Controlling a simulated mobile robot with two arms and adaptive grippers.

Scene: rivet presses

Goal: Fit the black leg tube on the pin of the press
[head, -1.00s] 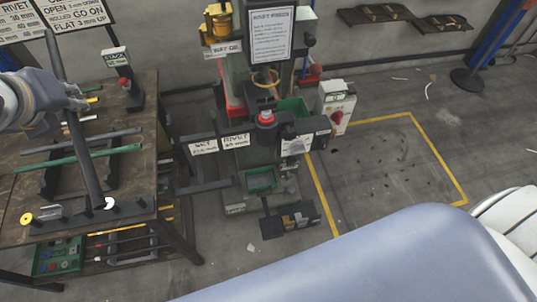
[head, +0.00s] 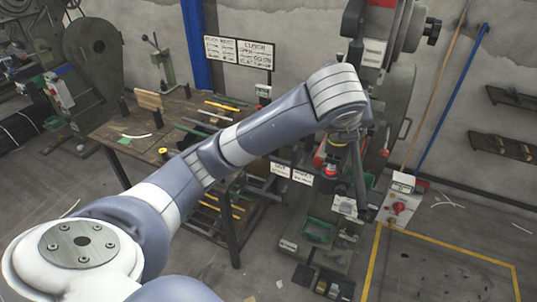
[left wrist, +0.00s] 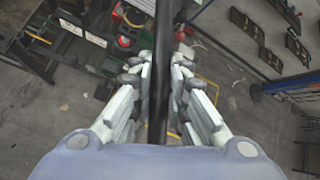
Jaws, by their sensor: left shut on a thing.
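My left arm reaches across the head view, and my left gripper (head: 347,135) is in front of the press (head: 398,118). It is shut on the black leg tube (head: 359,175), which hangs below it, slightly tilted. In the left wrist view the tube (left wrist: 162,50) runs between the fingers of the gripper (left wrist: 160,85). The pin of the press cannot be made out, so I cannot tell whether the tube touches it. My right gripper is out of view.
A red button (head: 331,170) is close left of the tube. A control box (head: 401,197) stands right of it. The workbench (head: 110,132) holds several tubes at left. Yellow floor lines (head: 455,250) border clear floor at right.

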